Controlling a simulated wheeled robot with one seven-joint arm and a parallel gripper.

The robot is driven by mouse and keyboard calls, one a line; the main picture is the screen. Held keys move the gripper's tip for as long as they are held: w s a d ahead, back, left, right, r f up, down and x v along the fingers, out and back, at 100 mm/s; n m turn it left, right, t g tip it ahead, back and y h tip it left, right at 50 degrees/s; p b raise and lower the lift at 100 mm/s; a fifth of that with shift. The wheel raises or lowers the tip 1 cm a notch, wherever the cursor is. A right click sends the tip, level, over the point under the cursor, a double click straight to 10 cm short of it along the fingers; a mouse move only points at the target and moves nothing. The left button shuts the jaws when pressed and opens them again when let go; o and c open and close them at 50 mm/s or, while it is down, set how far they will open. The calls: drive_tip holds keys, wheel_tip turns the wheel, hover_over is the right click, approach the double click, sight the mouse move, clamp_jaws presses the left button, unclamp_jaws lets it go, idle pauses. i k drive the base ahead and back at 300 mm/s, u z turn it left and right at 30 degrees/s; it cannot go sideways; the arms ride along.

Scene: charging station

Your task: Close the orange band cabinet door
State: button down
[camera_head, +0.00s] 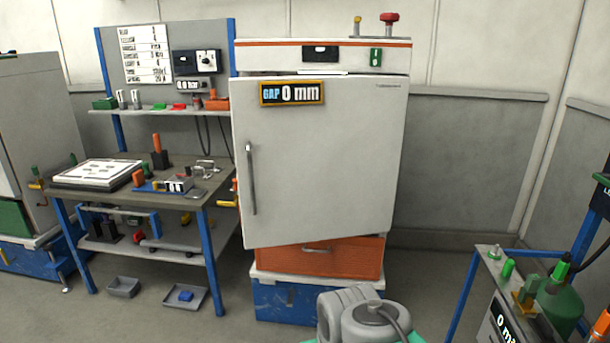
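The orange band cabinet (240,56) stands upright in the middle of the head view, with an orange stripe along its top. Its white door (330,170) covers the front, with a long vertical handle (251,178) near the left edge. The door's lower edge slants down toward the left, so the handle side seems to stand out a little; the exact opening cannot be told. A grey link of my arm shows at the bottom centre. My gripper is not in view.
A workbench (125,178) with tools and blue legs stands close at the left. Grey trays (123,287) lie on the floor below it. A blue-framed cart (462,300) with a green tank (563,298) is at the lower right. Floor between cabinet and cart is clear.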

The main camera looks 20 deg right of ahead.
sight(329, 170)
drive_tip(key=z, duration=0.6)
drive_tip(key=i, duration=0.95)
drive_tip(key=u, duration=2.2)
